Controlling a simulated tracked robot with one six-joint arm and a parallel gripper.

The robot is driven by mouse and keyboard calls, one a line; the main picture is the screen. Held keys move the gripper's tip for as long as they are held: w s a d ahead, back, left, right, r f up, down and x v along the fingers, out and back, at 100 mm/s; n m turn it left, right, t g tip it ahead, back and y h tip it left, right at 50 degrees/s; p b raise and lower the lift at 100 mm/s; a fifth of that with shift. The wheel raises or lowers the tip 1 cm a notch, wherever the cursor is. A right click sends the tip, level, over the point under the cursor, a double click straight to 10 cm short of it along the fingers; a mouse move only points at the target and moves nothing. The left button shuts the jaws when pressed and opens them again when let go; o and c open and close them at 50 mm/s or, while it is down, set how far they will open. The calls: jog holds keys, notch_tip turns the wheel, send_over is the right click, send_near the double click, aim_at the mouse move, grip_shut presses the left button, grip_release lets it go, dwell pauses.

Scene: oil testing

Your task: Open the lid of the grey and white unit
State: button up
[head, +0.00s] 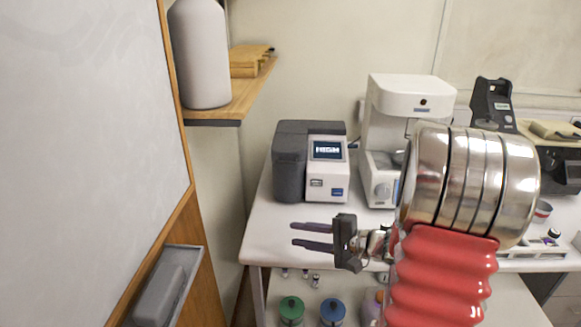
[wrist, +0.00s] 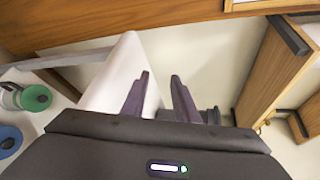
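The grey and white unit (head: 325,178) stands on the left part of the white table in the head view. Its white front has a small lit display, and its dark grey lid (head: 291,150) covers the left side and looks closed. My gripper (head: 293,234) is in front of the unit, near the table's front left edge, with its fingers pointing left. The two dark fingers are apart with nothing between them; they also show in the wrist view (wrist: 160,78). The gripper is clear of the unit. I cannot clearly make out the unit in the wrist view.
A white coffee-maker-like machine (head: 408,100) stands right of the unit. A wooden shelf (head: 243,98) with a large white bottle (head: 201,55) is at the upper left. A framed whiteboard (head: 85,130) fills the left. Green (head: 291,308) and blue (head: 332,311) lidded jars are below the tabletop.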

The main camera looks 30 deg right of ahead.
jog(key=w+d+r+t+h, duration=0.4)
jog(key=d+r+t, duration=0.2)
jog(key=d+r, duration=0.2)
jog(key=shift+d+n, duration=0.3)
jog(key=shift+d, duration=0.5)
jog(key=shift+w+r, duration=0.1)
jog(key=shift+w, duration=0.05)
jog(key=x, duration=1.3)
jog(key=shift+w, duration=0.25)
jog(key=shift+r, duration=0.15)
jog(key=shift+c, duration=0.2)
grip_shut()
